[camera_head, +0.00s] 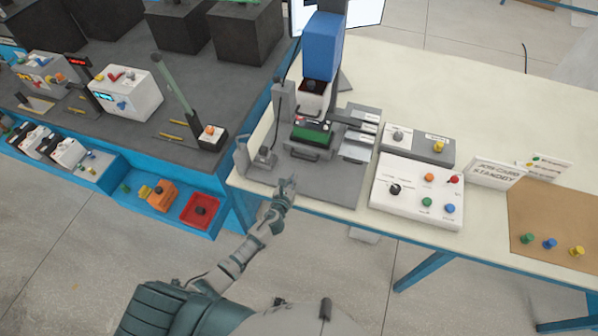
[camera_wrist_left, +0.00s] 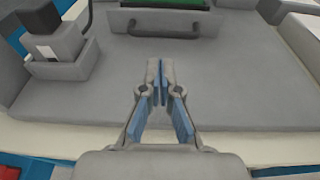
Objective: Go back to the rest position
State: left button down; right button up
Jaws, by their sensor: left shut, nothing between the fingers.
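My left gripper (camera_head: 288,184) is at the front edge of the cream table, in front of a grey machine base plate (camera_head: 335,184). In the left wrist view my left gripper (camera_wrist_left: 160,66) has its fingertips together, with nothing between them. A dark handle (camera_wrist_left: 165,29) of a drawer-like part with a green top lies ahead of the fingertips, apart from them. My right gripper is in neither view.
The grey machine has a blue upper block (camera_head: 322,46) and a green board (camera_head: 312,134). A white control box (camera_head: 418,190) with coloured knobs stands to its right. A dark workbench (camera_head: 130,125) with blue bins is at left. Open floor (camera_head: 75,250) lies at lower left.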

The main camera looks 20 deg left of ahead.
pick_arm(q)
jog(key=s, duration=0.1)
jog(key=s+a, duration=0.1)
jog(key=s, duration=0.1)
jog(key=s+a, duration=0.1)
jog(key=shift+s+r, duration=0.15)
jog(key=shift+r, duration=0.2)
jog(key=shift+s+r, duration=0.1)
jog(key=shift+s, duration=0.4)
jog(key=shift+d, duration=0.3)
jog(key=shift+s+d+n, duration=0.1)
jog(key=shift+s+n, duration=0.15)
jog(key=shift+n, duration=0.55)
jog(key=s+a+n+g, duration=0.1)
jog(key=s+n+g, duration=1.1)
jog(key=s+n, duration=1.85)
notch_tip(320, 180, down, 27)
jog(key=s+n+g, duration=0.1)
jog(key=n, duration=0.1)
jog(key=s+a+f+g, duration=0.1)
jog(key=s+a+f, duration=0.2)
jog(key=s+f, duration=1.2)
jog(key=shift+s+f+g, duration=0.3)
jog(key=shift+s+f, duration=0.05)
jog(key=shift+s, duration=0.9)
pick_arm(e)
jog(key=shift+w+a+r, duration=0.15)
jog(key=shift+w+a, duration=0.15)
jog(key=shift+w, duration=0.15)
